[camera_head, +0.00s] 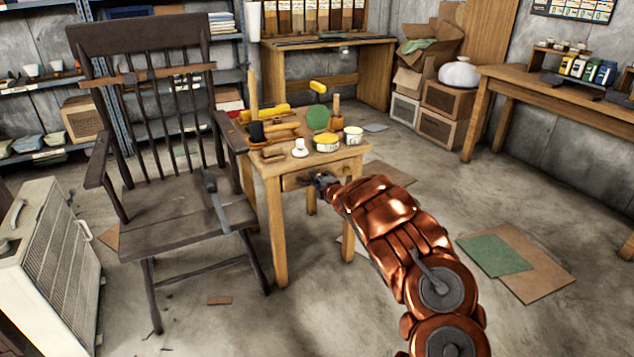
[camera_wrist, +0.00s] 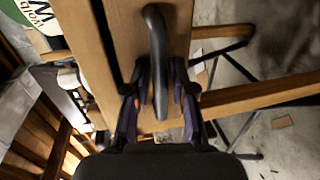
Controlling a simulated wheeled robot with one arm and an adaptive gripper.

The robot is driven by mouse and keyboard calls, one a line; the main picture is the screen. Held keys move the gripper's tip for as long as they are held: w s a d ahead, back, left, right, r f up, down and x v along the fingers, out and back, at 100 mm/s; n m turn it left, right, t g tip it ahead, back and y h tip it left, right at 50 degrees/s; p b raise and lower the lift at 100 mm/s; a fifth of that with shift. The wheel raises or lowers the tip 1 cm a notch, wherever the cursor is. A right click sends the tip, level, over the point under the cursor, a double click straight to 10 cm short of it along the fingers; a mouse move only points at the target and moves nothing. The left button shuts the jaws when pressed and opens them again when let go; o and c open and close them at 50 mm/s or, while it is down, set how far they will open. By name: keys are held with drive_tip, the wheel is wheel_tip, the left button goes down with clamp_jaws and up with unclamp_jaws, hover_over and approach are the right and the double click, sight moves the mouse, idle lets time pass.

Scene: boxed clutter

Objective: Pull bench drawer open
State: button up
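The small wooden bench (camera_head: 278,232) stands in the middle of the head view, with tools and tins on its top. Its drawer front (camera_head: 295,181) faces me and is partly hidden by my gripper (camera_head: 321,183). In the wrist view, a dark curved handle (camera_wrist: 156,50) stands out from the wooden drawer front (camera_wrist: 126,32). My gripper (camera_wrist: 160,105) has one finger on each side of the handle, with gaps visible between fingers and handle. The fingers look open and not closed on it. I cannot tell whether the drawer is slightly out.
A dark wooden chair (camera_head: 180,205) stands close to the left of the bench. A white heater-like box (camera_head: 45,265) is at the far left. Flat cardboard (camera_head: 535,275) lies on the floor at right. The floor in front of the bench is mostly clear.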

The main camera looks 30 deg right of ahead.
clamp_jaws()
idle(0.3)
drive_tip(key=shift+s, duration=0.1)
